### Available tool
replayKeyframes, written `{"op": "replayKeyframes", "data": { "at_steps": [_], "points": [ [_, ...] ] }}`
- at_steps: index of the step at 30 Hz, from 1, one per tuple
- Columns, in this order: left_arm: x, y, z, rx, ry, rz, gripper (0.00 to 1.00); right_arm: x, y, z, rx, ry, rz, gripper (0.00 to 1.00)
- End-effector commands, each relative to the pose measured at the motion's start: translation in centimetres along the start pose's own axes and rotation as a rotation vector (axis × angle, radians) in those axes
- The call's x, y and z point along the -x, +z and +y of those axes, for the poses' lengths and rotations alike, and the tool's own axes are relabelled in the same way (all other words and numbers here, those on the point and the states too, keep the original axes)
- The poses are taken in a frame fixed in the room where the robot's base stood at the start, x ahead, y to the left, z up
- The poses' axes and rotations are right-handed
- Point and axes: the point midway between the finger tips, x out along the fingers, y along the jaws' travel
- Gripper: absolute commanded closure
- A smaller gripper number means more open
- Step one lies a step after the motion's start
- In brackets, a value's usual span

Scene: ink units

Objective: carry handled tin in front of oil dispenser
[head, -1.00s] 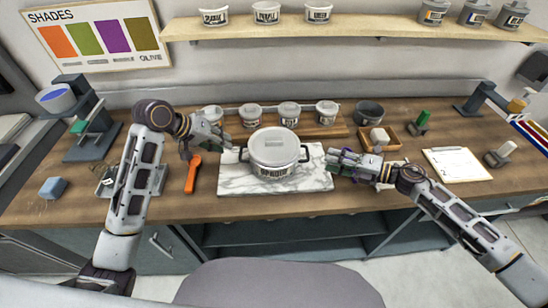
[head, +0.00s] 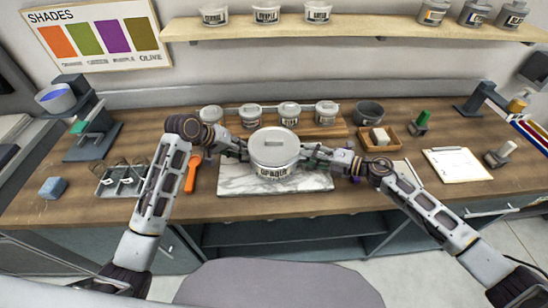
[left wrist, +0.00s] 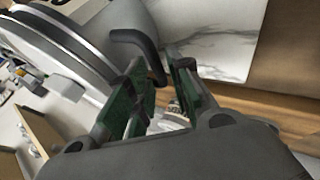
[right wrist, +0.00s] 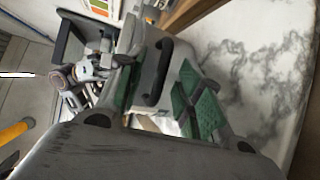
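The handled tin (head: 274,150) is a grey lidded pot with a front label and a black handle on each side. It sits upright on the marble slab (head: 235,182). My left gripper (head: 240,149) is at its left side. In the left wrist view, the open fingers (left wrist: 160,75) straddle the black handle (left wrist: 138,42). My right gripper (head: 308,153) is at its right side. In the right wrist view, the open fingers (right wrist: 160,88) are on either side of the other handle (right wrist: 157,72). I cannot tell which stand is the oil dispenser.
A dark stand with a blue-topped cup (head: 57,98) is at the left, and another stand with an amber part (head: 517,105) at the right. An orange-handled tool (head: 193,171) lies left of the slab. Several small tins stand behind. A clipboard (head: 457,164) lies right.

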Motion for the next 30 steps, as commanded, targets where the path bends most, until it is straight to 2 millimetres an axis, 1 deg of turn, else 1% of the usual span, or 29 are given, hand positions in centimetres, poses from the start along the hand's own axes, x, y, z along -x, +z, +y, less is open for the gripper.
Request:
{"op": "replayKeyframes", "data": {
  "at_steps": [6,7,9,12,15,30],
  "points": [
    [-0.02,0.00,0.00,0.000,0.000,0.000,0.79,0.00,0.02,-0.01,0.000,0.000,0.000,0.64],
    [-0.01,0.00,-0.01,0.000,0.000,0.000,0.80,0.00,0.02,0.00,0.000,0.000,0.000,0.65],
    [-0.01,0.00,-0.01,0.000,0.000,0.000,0.89,0.01,0.03,0.00,0.000,0.000,-0.001,0.74],
    [-0.01,0.00,-0.03,0.000,-0.001,0.000,1.00,0.02,0.03,-0.01,0.000,0.000,-0.001,0.87],
    [-0.01,0.01,-0.06,0.001,-0.002,0.000,1.00,0.02,0.03,-0.01,0.000,0.000,-0.001,1.00],
    [-0.03,0.03,-0.19,0.002,-0.004,-0.001,1.00,0.04,0.03,-0.05,0.004,-0.001,0.000,1.00]
  ]
}}
